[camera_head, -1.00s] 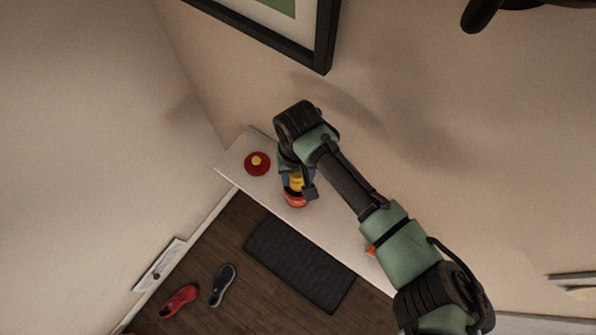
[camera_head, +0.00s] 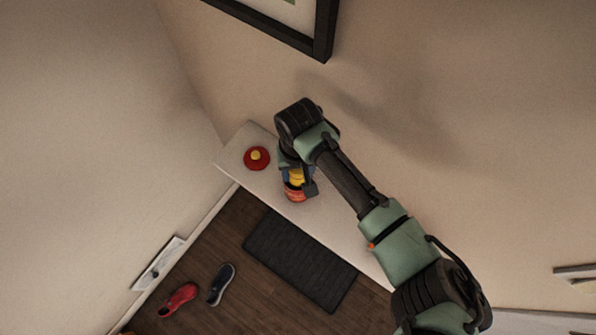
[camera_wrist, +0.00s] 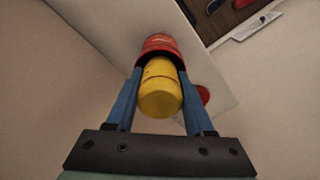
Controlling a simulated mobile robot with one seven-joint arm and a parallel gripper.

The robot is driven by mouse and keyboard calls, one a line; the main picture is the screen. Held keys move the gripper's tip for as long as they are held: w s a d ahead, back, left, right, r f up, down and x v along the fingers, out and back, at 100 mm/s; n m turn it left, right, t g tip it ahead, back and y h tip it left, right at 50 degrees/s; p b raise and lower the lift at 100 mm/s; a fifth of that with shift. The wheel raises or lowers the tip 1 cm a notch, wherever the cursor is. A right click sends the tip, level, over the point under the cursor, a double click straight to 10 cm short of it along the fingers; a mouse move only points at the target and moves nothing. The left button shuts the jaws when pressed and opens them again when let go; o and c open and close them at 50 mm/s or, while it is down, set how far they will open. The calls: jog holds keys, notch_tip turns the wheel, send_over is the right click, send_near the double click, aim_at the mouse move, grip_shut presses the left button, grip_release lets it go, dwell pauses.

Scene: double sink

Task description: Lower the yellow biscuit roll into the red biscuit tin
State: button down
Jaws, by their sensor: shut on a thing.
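The yellow biscuit roll (camera_wrist: 160,92) is between the two blue fingers of my gripper (camera_wrist: 160,95), which is shut on it. The roll also shows in the head view (camera_head: 297,177), below my wrist. The red biscuit tin (camera_wrist: 157,44) is just beyond the roll in the wrist view, and the roll overlaps its opening. In the head view the tin (camera_head: 296,195) stands near the front edge of the counter, directly below the roll. I cannot tell how far the roll's hidden lower end is inside the tin.
A red lid with a yellow knob (camera_head: 257,158) lies on the white counter (camera_head: 232,153) to the left of the tin. A wall runs behind the counter. A dark mat (camera_head: 300,258) and shoes (camera_head: 180,299) are on the floor in front.

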jog(key=shift+c, duration=1)
grip_release()
jog(key=shift+s+f, duration=0.45)
jog(key=shift+f, duration=0.3)
jog(key=shift+w+r, duration=0.2)
jog(key=shift+r, duration=0.35)
notch_tip(320, 180, up, 13)
jog(key=shift+r+b, duration=0.2)
jog(key=shift+b, duration=0.65)
jog(key=shift+w, duration=0.1)
